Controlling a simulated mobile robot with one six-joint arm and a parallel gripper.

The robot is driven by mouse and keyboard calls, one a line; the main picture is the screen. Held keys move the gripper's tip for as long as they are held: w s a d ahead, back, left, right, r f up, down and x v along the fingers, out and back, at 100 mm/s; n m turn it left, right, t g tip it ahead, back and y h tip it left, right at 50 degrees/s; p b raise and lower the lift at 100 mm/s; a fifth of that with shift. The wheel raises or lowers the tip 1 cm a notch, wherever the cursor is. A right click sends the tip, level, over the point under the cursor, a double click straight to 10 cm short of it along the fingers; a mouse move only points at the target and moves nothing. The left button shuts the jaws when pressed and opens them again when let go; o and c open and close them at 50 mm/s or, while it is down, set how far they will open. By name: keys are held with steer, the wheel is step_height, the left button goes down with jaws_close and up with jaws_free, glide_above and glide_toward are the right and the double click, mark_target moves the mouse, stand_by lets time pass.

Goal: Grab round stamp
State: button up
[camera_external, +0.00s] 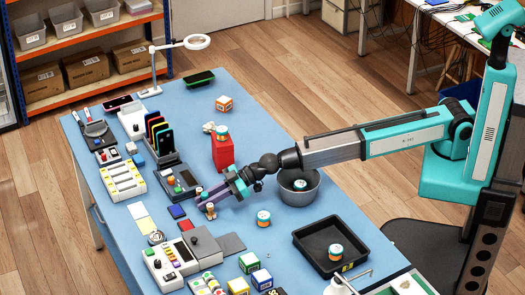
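A small stamp-like object (210,212) with a brown upper part and a pale base stands on the blue table, just right of a blue ink pad and a red ink pad (181,225). It looks like the round stamp, but it is too small to be sure. My gripper (205,198) reaches in from the right, fingers pointing left and slightly down, right above and beside this object. The fingertips overlap its top in the picture, so I cannot tell whether they touch it. The gap between the fingers is too small to read.
A red block (222,153) with a round tin on top stands behind my gripper. A grey bowl (299,190) sits under my forearm. A black tray (331,243) holds another tin. Phones in a rack (160,140) and devices crowd the left side.

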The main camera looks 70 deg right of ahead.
mark_target(205, 193)
steer(key=shift+r, duration=0.15)
jaws_close()
steer(key=shift+r+b, duration=0.6)
steer(key=shift+r, duration=4.3)
